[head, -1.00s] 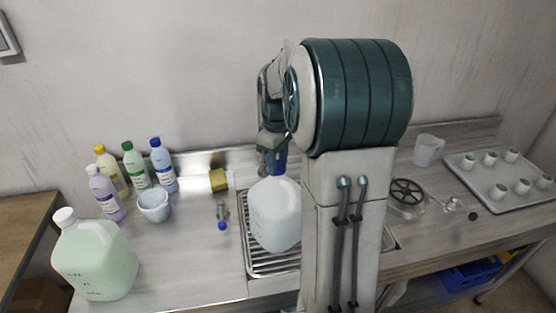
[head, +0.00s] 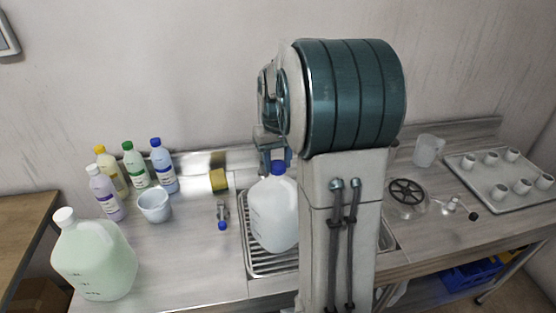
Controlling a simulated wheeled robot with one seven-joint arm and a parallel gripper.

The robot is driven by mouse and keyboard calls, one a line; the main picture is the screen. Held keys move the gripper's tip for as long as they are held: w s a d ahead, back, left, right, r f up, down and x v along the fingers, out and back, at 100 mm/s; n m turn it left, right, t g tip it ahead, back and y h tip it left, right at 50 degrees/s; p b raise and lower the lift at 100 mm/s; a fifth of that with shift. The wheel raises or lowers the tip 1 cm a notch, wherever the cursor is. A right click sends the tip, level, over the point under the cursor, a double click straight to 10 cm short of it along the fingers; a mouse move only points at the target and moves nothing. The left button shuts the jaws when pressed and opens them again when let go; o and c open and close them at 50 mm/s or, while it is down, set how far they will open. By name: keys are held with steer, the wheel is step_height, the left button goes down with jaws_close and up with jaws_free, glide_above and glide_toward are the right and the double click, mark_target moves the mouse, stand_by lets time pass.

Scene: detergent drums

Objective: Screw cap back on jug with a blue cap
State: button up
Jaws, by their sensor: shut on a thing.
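The jug with a blue cap (head: 273,218) is a large, whitish, translucent jug standing upright on the ribbed metal drainer. The blue cap (head: 278,168) is at the top of its neck. My gripper (head: 276,160) comes down from above with its fingers at the cap, shut on it. My arm hides part of the gripper and the jug's right edge. I cannot tell how far the cap is threaded.
A pale green jug with a white cap (head: 95,258) stands at the front left. Several small bottles (head: 138,168), a white bowl (head: 154,206) and a yellow sponge (head: 219,181) are left of the drainer (head: 268,268). A tray of cups (head: 505,185) lies at the right.

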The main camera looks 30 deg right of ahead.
steer(key=m, duration=0.4)
steer(key=shift+f, duration=0.15)
steer(key=o, duration=0.8)
steer(key=shift+o, duration=0.2)
steer(key=shift+r, duration=0.2)
steer(key=n, duration=0.4)
steer(key=shift+n, duration=0.9)
